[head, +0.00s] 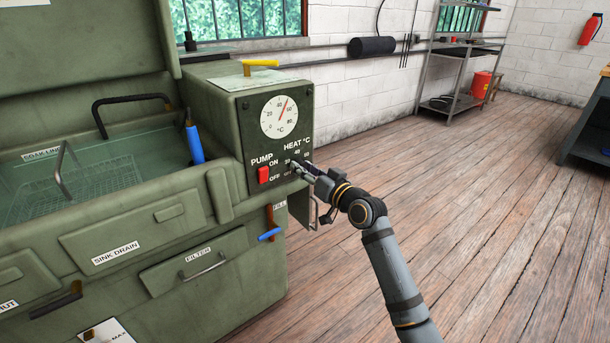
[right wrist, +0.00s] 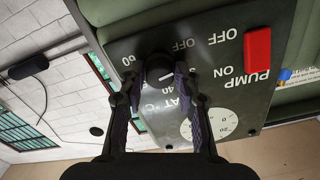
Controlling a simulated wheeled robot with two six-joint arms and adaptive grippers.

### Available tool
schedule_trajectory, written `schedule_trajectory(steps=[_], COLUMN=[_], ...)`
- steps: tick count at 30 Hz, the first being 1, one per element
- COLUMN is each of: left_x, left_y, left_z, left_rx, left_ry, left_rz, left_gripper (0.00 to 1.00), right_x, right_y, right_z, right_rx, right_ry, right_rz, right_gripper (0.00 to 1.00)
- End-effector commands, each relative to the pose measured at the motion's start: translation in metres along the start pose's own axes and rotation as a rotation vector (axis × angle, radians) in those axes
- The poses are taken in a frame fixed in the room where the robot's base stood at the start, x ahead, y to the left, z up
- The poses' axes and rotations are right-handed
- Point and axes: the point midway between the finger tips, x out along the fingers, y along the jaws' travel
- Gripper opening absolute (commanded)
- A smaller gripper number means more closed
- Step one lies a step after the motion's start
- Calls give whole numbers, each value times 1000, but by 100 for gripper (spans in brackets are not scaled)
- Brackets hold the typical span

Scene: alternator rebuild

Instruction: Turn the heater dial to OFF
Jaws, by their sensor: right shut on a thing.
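The black heater dial (right wrist: 158,66) is on the dark control panel (right wrist: 110,48) of the green washer, under the "HEAT °C" label. My right gripper (head: 294,167) has its fingers on both sides of the dial and is shut on it. In the right wrist view my right gripper (right wrist: 160,78) closes around the knob, hiding its sides. A white mark shows at the knob's edge toward the 40. The heater's OFF lettering (right wrist: 181,44) is on the opposite side of the knob. My left gripper is not in view.
The red pump switch (head: 264,175) is just left of the dial, and a temperature gauge (head: 280,117) is above it. A yellow handle (head: 260,64) tops the housing. A blue-handled valve (head: 269,235) is below. The wooden floor (head: 480,200) to the right is clear.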

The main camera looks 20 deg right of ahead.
Motion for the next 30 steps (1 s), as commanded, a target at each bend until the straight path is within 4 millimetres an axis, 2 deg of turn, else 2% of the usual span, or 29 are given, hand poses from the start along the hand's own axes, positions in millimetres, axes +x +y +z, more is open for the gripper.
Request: schedule_trajectory(steps=[3,13,30], left_x=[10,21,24], left_y=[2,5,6], left_z=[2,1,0], left_rx=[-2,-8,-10], left_ry=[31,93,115], left_rz=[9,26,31], left_gripper=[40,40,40], right_x=[0,0,0], right_y=[1,1,1], right_z=[5,4,3], right_rx=[-91,-272,-337], right_ry=[-5,-6,-8], right_rz=[0,0,0], right_gripper=[2,2,2])
